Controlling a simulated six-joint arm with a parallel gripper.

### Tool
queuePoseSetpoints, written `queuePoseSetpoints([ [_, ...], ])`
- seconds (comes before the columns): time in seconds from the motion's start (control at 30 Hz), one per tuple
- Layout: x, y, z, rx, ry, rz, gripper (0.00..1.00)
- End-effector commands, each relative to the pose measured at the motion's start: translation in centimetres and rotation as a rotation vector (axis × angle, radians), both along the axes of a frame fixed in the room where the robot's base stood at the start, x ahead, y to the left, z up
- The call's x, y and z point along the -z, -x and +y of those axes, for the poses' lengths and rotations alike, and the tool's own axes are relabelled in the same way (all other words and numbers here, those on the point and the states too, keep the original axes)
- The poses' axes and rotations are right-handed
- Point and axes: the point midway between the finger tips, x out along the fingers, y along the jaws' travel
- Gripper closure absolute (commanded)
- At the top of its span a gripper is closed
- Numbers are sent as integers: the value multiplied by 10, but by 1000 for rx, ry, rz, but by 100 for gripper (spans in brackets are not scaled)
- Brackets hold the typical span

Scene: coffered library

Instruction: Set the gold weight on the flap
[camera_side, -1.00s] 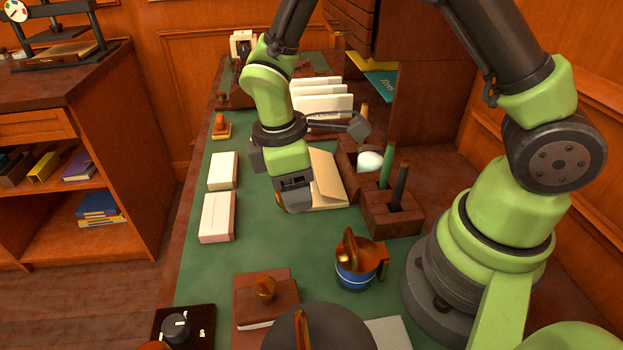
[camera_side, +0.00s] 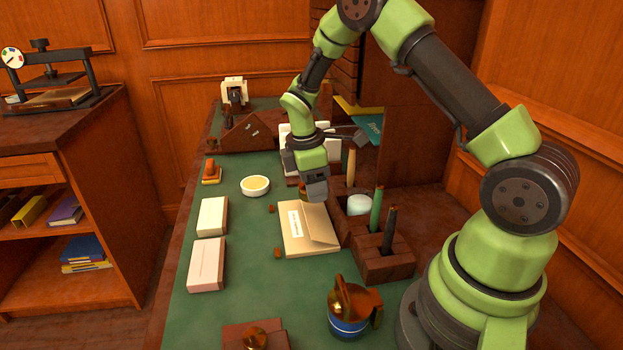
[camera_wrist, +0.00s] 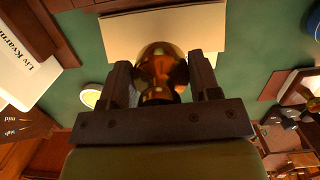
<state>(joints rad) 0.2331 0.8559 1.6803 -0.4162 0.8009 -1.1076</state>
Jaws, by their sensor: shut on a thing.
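My gripper (camera_wrist: 160,82) is shut on the gold weight (camera_wrist: 161,66), a rounded, shiny piece seen between the fingers in the wrist view. In the side view my gripper (camera_side: 314,190) is above the desk at the far edge of the envelope, and its fingers mostly hide the weight. The tan envelope (camera_side: 292,240) lies on the green desk top with a white label. Its flap (camera_side: 320,228) is on the right side, folded over toward the label; I cannot tell whether it lies fully flat. The envelope also shows beyond the weight in the wrist view (camera_wrist: 120,35).
A wooden holder (camera_side: 385,265) with upright sticks stands right of the envelope. White boxes (camera_side: 209,262) lie to the left. A small dish (camera_side: 255,185) sits behind them. A blue and copper pot (camera_side: 350,310) stands in front. Green desk between boxes and envelope is mostly clear.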

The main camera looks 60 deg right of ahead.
Motion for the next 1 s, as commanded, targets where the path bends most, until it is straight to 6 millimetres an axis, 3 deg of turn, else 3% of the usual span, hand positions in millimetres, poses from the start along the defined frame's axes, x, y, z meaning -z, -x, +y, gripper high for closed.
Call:
queuePoseSetpoints([
  [1.0, 57, 0, 0, 1, -1, -1, 81],
])
